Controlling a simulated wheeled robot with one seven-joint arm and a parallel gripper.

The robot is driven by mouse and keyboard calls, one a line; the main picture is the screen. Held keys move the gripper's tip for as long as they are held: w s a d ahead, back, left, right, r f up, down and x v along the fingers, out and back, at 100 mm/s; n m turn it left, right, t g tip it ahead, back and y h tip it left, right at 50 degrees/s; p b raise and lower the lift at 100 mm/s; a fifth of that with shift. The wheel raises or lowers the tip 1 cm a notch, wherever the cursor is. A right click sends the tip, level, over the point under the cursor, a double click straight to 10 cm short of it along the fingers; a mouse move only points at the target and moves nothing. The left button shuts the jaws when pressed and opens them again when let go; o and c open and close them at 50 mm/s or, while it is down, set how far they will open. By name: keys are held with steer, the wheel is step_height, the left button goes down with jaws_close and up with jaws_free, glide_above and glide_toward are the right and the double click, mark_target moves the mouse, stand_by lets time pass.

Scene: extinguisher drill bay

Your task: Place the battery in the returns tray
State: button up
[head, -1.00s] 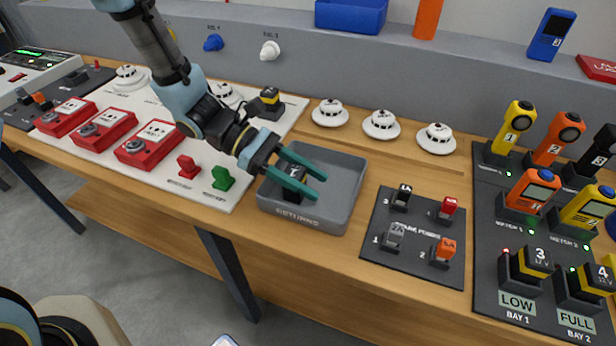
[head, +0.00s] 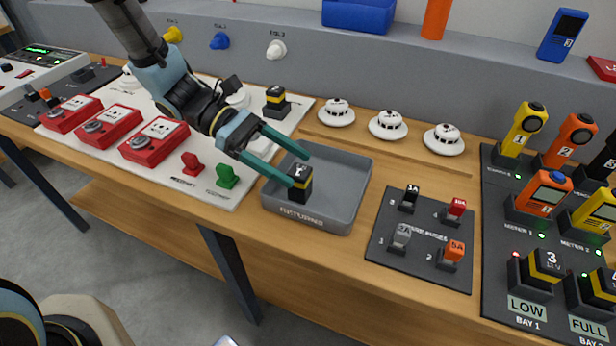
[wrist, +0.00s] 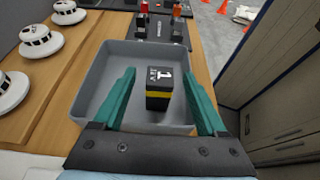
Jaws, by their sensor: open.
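The battery (head: 300,184) is a black block with a yellow band and a "1" on its top. It stands upright inside the grey returns tray (head: 343,205), towards the tray's left side in the head view. The wrist view shows the battery (wrist: 158,88) on the floor of the tray (wrist: 92,80). My gripper (head: 299,168) is open, with green fingers. In the wrist view its fingers (wrist: 160,92) lie on either side of the battery, with gaps between them and it.
Right of the tray is a dark fuse panel (head: 425,228) with several fuses. White detectors (head: 388,124) stand behind it. A white board (head: 209,190) with red call points and a green piece lies to the left. The bench's front edge runs close before the tray.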

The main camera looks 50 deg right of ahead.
steer(key=b+v, duration=0.1)
steer(key=v, duration=0.5)
steer(key=shift+w, duration=0.25)
steer(key=w+a+m+t+y, duration=0.1)
steer(key=w+a+t, duration=0.4)
steer(key=a, duration=0.6)
steer(key=w+a+r+m+t+y, duration=0.1)
steer(key=w+a+t, duration=0.3)
steer(key=a, duration=0.8)
steer(key=w+a+m+t+y, duration=0.2)
steer(key=w+a+t, duration=0.3)
steer(key=a, duration=0.7)
steer(key=w, duration=0.2)
steer(key=shift+w+r+m+t, duration=0.25)
steer(key=shift+w+m+t, duration=0.05)
steer(key=shift+w+m, duration=0.1)
